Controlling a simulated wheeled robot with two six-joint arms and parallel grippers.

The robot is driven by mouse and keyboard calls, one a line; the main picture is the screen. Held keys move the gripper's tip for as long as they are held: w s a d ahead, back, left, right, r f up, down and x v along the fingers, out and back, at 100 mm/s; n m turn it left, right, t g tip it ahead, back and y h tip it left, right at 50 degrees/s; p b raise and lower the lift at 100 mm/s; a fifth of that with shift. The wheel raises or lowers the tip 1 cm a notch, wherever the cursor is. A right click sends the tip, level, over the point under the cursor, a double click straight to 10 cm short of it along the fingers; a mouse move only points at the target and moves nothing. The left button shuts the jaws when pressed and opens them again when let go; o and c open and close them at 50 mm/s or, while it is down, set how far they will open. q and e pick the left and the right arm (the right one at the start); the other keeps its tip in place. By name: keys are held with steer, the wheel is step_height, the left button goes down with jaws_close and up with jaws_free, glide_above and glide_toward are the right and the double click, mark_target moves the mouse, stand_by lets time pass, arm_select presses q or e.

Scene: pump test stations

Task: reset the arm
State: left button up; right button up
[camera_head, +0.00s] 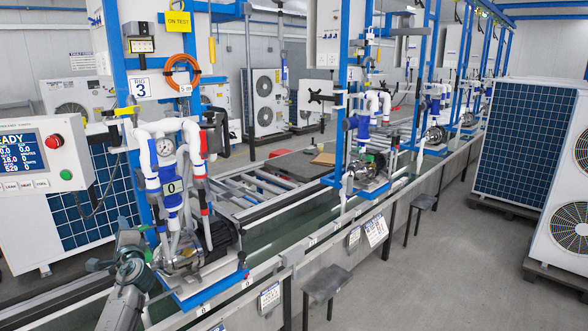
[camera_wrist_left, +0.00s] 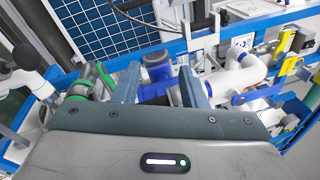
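My left gripper (camera_head: 132,247) is low in front of the pump station marked 3, beside the pump and the lower end of its white and blue pipework (camera_head: 172,180). In the left wrist view the two grey fingers of the left gripper (camera_wrist_left: 159,87) stand apart. A blue fitting (camera_wrist_left: 157,68) shows between and beyond them; I cannot tell whether either finger touches it. I see nothing clearly held. My left arm (camera_head: 122,305) comes in from the bottom left, bent upward. My right arm and gripper are not in view.
A control panel (camera_head: 32,160) with a screen and red button stands at the left. The blue frame (camera_head: 119,60) and pump (camera_head: 180,254) are close to my left gripper. A small stool (camera_head: 327,284) stands by the line. Grey floor (camera_head: 440,270) at the right is clear.

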arm_select(q)
steer(key=w+d+n+t+h, duration=0.5)
steer(key=d+n+h, duration=0.5)
steer(key=n, duration=0.2)
steer(key=s+d+f+g+b, duration=0.1)
steer(key=s+f+g, duration=0.35)
steer(key=f, duration=1.15)
steer(key=s+d+f+g+h+b, duration=0.15)
steer(key=s+f, duration=0.55)
steer(key=f, duration=0.9)
steer(key=s+f+g+y+b, duration=0.15)
steer(key=s+f, duration=0.45)
steer(key=f, duration=1.1)
steer(key=s+d+f+n+g+h+b, duration=0.1)
steer(key=s+d+f+g, duration=0.15)
steer(key=s+f, duration=0.9)
steer(key=s+d+f+g+h+b, duration=0.1)
steer(key=s+d+f+g, duration=0.15)
steer(key=s+f, duration=0.85)
steer(key=s+d+f+g, duration=0.1)
steer(key=s+f+g, duration=0.1)
steer(key=s, duration=0.9)
steer(key=s+d+f+g+b, duration=0.1)
steer(key=s+f, duration=0.4)
steer(key=s, duration=0.6)
steer(key=s+d+f+g+b, duration=0.1)
steer(key=s+d+f+g, duration=0.2)
steer(key=s, duration=0.9)
steer(key=shift+f, duration=0.65)
